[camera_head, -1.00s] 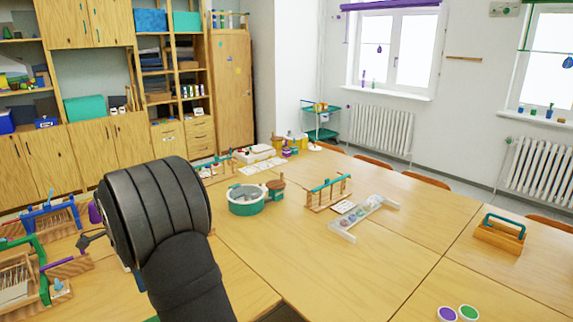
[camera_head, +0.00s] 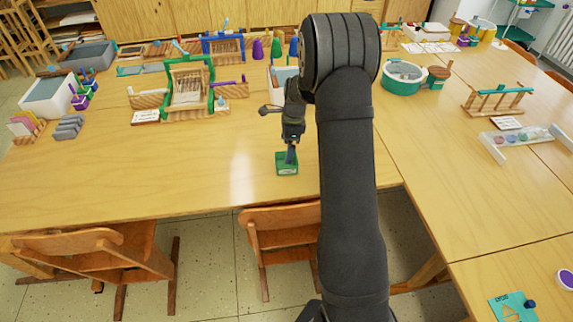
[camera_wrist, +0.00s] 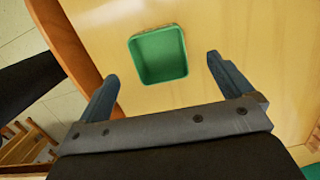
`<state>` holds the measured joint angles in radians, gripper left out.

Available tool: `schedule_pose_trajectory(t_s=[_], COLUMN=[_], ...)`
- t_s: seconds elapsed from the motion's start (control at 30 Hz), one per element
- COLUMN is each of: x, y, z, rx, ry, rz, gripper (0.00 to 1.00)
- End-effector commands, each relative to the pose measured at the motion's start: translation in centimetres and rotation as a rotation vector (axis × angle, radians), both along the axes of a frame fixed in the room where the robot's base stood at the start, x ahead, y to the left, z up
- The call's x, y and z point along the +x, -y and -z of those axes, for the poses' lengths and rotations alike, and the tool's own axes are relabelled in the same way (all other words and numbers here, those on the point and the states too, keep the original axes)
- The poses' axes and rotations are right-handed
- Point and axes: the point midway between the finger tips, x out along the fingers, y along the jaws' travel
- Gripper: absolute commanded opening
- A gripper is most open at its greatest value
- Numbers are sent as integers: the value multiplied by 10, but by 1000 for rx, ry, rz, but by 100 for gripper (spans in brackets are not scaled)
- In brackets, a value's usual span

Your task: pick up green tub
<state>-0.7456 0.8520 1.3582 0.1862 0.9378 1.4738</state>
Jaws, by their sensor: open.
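The green tub (camera_head: 287,168) is a small, square, open-topped container on the wooden table, near its front edge. In the wrist view the tub (camera_wrist: 160,55) looks empty and lies just beyond the fingertips, roughly centred between them. My gripper (camera_head: 291,155) is over the tub in the head view. In the wrist view my gripper (camera_wrist: 162,68) is open, one finger to each side, with nothing between the fingers. In the head view the gripper hides part of the tub's back rim.
Wooden chairs (camera_head: 280,235) stand against the table's front edge. A green-framed loom (camera_head: 188,88), a white bin (camera_head: 48,96) and grey blocks (camera_head: 68,127) are on the table to the left. A green round tub (camera_head: 404,77) stands at the back right. The table left of the gripper is clear.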

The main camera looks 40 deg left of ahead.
Motion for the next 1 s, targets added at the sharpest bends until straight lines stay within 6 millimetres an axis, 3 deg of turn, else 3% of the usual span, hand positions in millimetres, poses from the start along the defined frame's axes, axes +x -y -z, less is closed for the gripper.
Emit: schedule_pose_trajectory(t_s=[0.1,0.37,0.63,0.87,0.9,1.0], x=[-2,-2,-4,-4,-4,-4], y=[-1,0,1,0,0,0], z=[14,29,68,72,72,72], rx=[-1,-1,-1,1,1,1], ry=[-1,-1,-1,2,2,2], rz=[0,0,1,0,0,0], gripper=[96,96,96,96,94,75])
